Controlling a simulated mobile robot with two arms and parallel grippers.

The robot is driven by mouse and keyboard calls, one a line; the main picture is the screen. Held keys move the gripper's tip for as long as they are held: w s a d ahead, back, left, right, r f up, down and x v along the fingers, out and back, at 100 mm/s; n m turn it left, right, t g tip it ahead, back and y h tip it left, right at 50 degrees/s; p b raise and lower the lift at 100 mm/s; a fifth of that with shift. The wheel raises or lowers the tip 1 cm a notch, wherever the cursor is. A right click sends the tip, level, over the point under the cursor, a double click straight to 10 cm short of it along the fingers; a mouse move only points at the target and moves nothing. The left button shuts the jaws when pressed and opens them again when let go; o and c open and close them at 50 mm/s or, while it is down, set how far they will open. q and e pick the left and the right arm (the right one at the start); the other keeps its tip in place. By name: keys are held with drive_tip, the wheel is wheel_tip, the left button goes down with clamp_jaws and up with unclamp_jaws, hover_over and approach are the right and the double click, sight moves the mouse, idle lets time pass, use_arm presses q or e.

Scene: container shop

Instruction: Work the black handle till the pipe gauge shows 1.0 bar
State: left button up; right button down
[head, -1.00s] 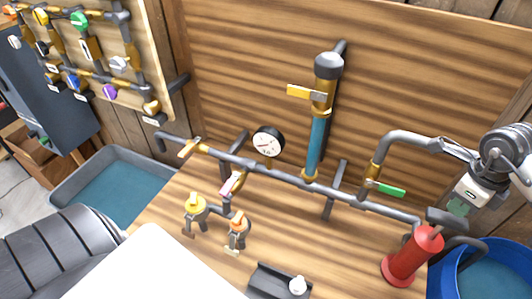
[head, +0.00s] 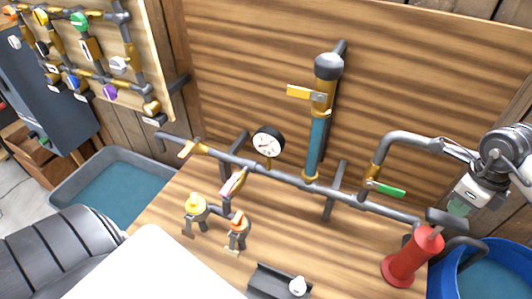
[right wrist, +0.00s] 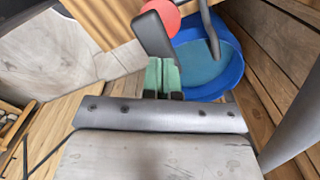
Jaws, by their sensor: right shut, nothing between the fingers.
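The black handle (head: 446,217) is at the top of the red hand pump (head: 411,258), at the right end of the pipe. In the right wrist view the black handle (right wrist: 155,36) lies just ahead of my fingers, with the red pump top (right wrist: 162,13) beyond it. My right gripper (head: 457,209) is shut and empty at the handle. Its green fingers (right wrist: 163,76) show close together in the right wrist view, and I cannot tell if they touch the handle. The round pipe gauge (head: 268,142) has a white face, and its reading is too small to make out. My left gripper is out of view.
A blue tub (head: 492,272) of water stands right of the pump. Valves with yellow (head: 305,93) and green (head: 391,192) levers sit on the pipework. A dark tray (head: 279,283) with a small white piece is at the front. A grey water basin (head: 108,187) is at left.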

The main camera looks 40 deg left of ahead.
sight(449, 218)
drive_tip(key=shift+f, duration=0.15)
idle(0.4)
wheel_tip(449, 218, down, 7)
drive_tip(key=b, duration=0.6)
drive_tip(key=shift+r, duration=0.7)
drive_tip(key=shift+r+p, duration=1.25)
drive_tip(key=shift+r, duration=1.65)
drive_tip(key=shift+f+b, duration=3)
drive_tip(key=shift+f, duration=0.55)
drive_tip(key=shift+r+p, duration=1.6)
drive_tip(key=shift+r, duration=1.9)
